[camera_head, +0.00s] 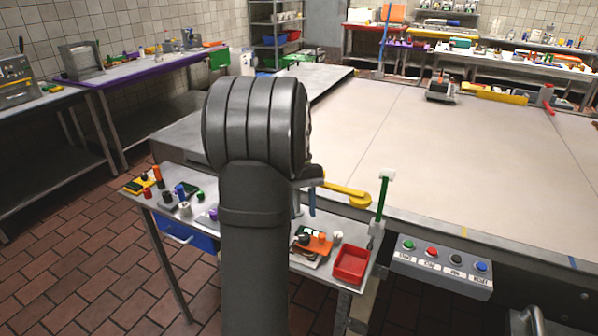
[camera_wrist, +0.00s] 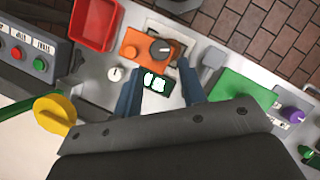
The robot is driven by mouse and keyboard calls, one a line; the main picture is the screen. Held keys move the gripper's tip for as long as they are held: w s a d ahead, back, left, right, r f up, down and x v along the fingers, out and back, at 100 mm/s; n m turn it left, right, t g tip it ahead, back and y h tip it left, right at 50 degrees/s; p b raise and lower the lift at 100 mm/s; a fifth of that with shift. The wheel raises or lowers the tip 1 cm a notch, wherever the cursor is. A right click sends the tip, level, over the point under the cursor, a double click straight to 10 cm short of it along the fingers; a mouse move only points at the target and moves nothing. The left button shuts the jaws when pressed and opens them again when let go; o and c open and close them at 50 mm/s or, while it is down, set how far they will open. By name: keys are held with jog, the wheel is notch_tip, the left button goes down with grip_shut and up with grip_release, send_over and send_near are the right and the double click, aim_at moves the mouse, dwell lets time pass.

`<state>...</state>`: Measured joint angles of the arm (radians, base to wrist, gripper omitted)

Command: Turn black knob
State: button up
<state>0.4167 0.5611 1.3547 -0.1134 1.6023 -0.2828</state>
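The black knob (camera_wrist: 160,49) sits on an orange plate (camera_wrist: 133,42) in the upper middle of the wrist view. In the head view the orange plate (camera_head: 322,242) lies on the small side table, with a dark round part at its left that seems to be the knob. My gripper (camera_wrist: 159,76) has two blue fingers, spread apart with nothing between them. The knob lies just beyond the fingertips, and I see no contact. In the head view my gripper (camera_head: 305,207) hangs above the side table, partly hidden by my arm.
A dark display (camera_wrist: 155,85) with white marks lies below the orange plate. A white knob (camera_wrist: 115,73) and a red tray (camera_wrist: 95,22) are to its left. A green block (camera_wrist: 240,95) is to the right. A button box (camera_head: 440,262) with several coloured buttons adjoins the big table.

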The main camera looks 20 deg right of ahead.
jog(key=v, duration=1.1)
jog(key=x, duration=1.7)
jog(key=shift+s+f, duration=0.1)
jog(key=shift+f, duration=0.1)
jog(key=shift+a+n+h, duration=0.1)
jog(key=shift+n+h, duration=0.4)
jog(key=shift+n, duration=0.6)
jog(key=d+v, duration=0.1)
jog(key=v, duration=1.6)
notch_tip(320, 180, up, 3)
jog(key=m+t, duration=0.4)
jog(key=m, duration=0.5)
send_over(304, 236)
